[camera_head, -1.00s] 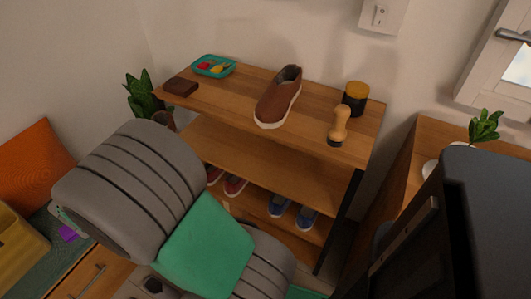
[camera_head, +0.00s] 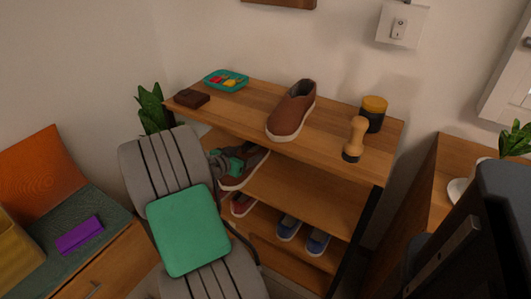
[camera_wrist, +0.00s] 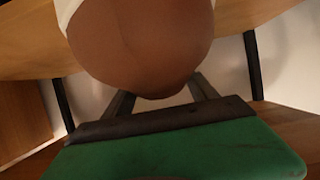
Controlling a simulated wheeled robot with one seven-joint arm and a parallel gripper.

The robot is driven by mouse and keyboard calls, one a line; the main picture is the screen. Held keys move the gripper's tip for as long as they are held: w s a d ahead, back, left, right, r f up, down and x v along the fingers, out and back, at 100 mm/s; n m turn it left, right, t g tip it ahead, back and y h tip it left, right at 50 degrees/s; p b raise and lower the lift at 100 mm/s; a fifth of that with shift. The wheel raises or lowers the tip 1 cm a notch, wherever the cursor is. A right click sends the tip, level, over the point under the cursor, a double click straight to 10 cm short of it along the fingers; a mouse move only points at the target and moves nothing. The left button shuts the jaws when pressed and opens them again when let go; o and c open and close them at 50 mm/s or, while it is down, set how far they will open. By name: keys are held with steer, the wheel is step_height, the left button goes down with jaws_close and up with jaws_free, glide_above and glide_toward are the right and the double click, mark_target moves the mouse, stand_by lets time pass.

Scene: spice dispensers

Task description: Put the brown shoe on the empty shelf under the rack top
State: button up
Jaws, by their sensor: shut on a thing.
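My gripper (camera_head: 232,158) is shut on a brown shoe (camera_head: 253,163) with a white sole. The shoe is at the left end of the rack's middle shelf (camera_head: 305,190), under the rack top (camera_head: 240,108). I cannot tell whether its sole touches the shelf. In the wrist view the brown shoe (camera_wrist: 140,45) fills the upper middle, beyond my gripper (camera_wrist: 158,100), and hides the fingertips' contact. A matching brown shoe (camera_head: 291,112) stands on the rack top. The rest of the middle shelf is bare.
The rack top also holds a teal tray (camera_head: 227,80), a dark brown block (camera_head: 192,98), a wooden-handled brush (camera_head: 355,138) and a yellow-lidded jar (camera_head: 373,113). Red (camera_head: 242,204) and blue shoes (camera_head: 290,228) are on the lower shelf. A plant (camera_head: 152,108) stands left of the rack.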

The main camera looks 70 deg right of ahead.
steer(key=d, duration=0.3)
steer(key=s+d, duration=0.1)
steer(key=d, duration=0.2)
steer(key=d+b, duration=0.1)
steer(key=d, duration=0.2)
steer(key=shift+s+d, duration=0.2)
steer(key=shift+s, duration=0.05)
steer(key=shift+d+f+b, duration=0.2)
steer(key=shift+f+b, duration=0.2)
steer(key=shift+f, duration=0.45)
steer(key=shift+d+f+b, duration=0.2)
steer(key=shift+f+b, duration=0.15)
steer(key=shift+f, duration=0.5)
steer(key=shift+f, duration=0.25)
steer(key=o, duration=1.7)
steer(key=shift+c, duration=0.2)
steer(key=shift+r, duration=0.1)
